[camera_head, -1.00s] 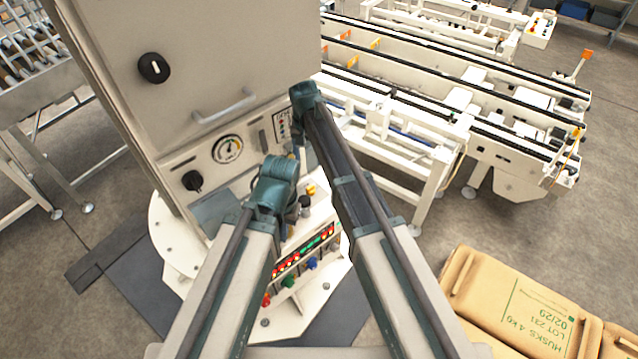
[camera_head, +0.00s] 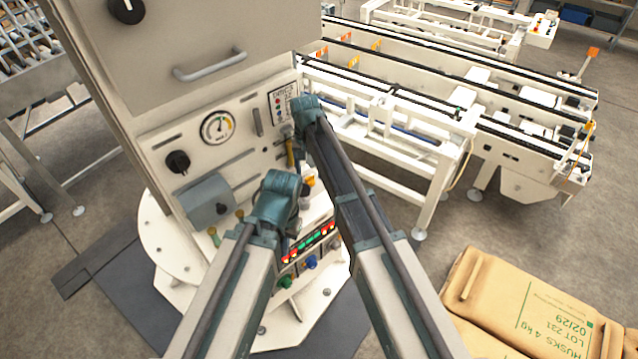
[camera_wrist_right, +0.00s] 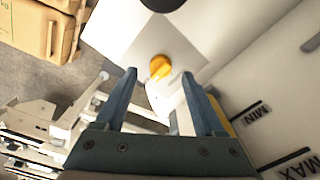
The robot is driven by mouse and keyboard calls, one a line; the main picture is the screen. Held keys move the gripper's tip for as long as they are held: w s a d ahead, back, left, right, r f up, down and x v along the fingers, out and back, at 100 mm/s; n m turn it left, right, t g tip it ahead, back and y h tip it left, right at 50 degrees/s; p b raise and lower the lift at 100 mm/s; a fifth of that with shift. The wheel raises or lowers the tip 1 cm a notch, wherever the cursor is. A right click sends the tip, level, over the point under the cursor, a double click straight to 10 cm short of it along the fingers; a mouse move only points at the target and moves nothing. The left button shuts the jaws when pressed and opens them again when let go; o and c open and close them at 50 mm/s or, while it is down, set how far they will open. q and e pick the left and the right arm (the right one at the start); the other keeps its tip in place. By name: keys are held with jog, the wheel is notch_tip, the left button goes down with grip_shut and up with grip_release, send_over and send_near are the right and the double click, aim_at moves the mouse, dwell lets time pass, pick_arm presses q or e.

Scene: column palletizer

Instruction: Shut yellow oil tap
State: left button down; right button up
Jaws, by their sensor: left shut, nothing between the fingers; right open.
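A yellow-orange knob (camera_wrist_right: 160,67) shows in the right wrist view between and just beyond the fingertips of my right gripper (camera_wrist_right: 158,80), which is open and empty. In the head view a yellow upright part (camera_head: 290,152) is on the cabinet front, left of my right gripper (camera_head: 307,115). A small orange-yellow knob (camera_head: 309,181) is lower, above the button panel. I cannot tell for sure which of these is the oil tap. My left gripper (camera_head: 281,205) is shut and empty, low in front of the panel; its fingers are mostly hidden.
The cabinet (camera_head: 200,60) carries a gauge (camera_head: 217,128), a black knob (camera_head: 178,162) and a grey box (camera_head: 208,200). In the right wrist view, MIN and MAX labels (camera_wrist_right: 258,112) are at right. A conveyor (camera_head: 400,130) stands behind; sacks (camera_head: 525,305) lie at lower right.

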aim_at(310, 180)
notch_tip(310, 180, down, 2)
jog(key=shift+f+b, duration=0.15)
jog(key=shift+b, duration=0.5)
grip_shut()
